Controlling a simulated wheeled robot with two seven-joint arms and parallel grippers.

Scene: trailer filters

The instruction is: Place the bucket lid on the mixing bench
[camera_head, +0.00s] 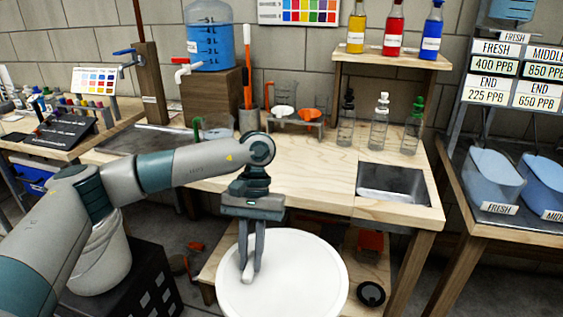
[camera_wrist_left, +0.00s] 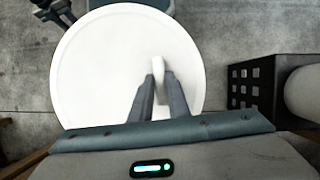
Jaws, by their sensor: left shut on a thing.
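The bucket lid (camera_head: 305,275) is a large white disc with a small white handle. My left gripper (camera_head: 248,278) is shut on that handle and holds the lid roughly level in front of the mixing bench (camera_head: 310,165), lower in the picture than the bench top. In the left wrist view the lid (camera_wrist_left: 100,70) fills the middle, with the fingers of my left gripper (camera_wrist_left: 158,85) on its handle. The lid hides part of the bench's lower shelf. My right gripper is not in view.
A white bucket (camera_head: 100,258) stands on a black crate (camera_head: 140,285) at the left. A sink (camera_head: 393,183) is set in the bench's right part. Bottles, a funnel rack (camera_head: 296,122) and a blue water jug (camera_head: 211,40) stand towards the back. The front middle of the bench top is clear.

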